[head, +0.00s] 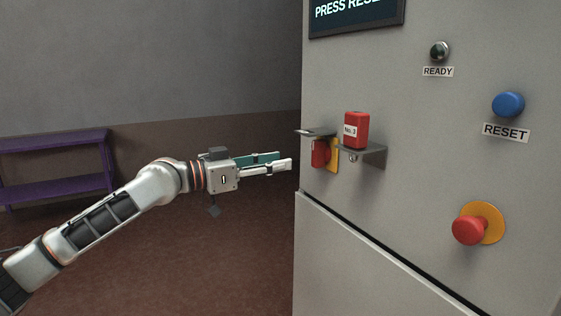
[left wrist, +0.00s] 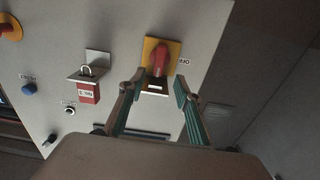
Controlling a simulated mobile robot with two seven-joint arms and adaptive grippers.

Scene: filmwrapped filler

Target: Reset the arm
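My left gripper (head: 287,163) reaches in from the left beside the grey cabinet (head: 430,200). In the left wrist view its two fingers (left wrist: 159,84) are apart with nothing between the pads. A red rotary handle (left wrist: 160,58) on a yellow plate (left wrist: 149,47) lies just beyond the fingertips, apart from them as far as I can tell. In the head view the red handle (head: 320,153) is partly hidden by a metal tab. A red padlock (head: 356,130) labelled No. 3 is on a metal bracket (head: 372,156) to its right. My right gripper is not in view.
The cabinet carries a blue RESET button (head: 508,104), a dark green READY lamp (head: 439,50), a red mushroom button (head: 468,230) on a yellow disc, and a screen (head: 355,14) reading "PRESS RESE", cut off. A purple shelf (head: 55,165) stands far left. The floor between is clear.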

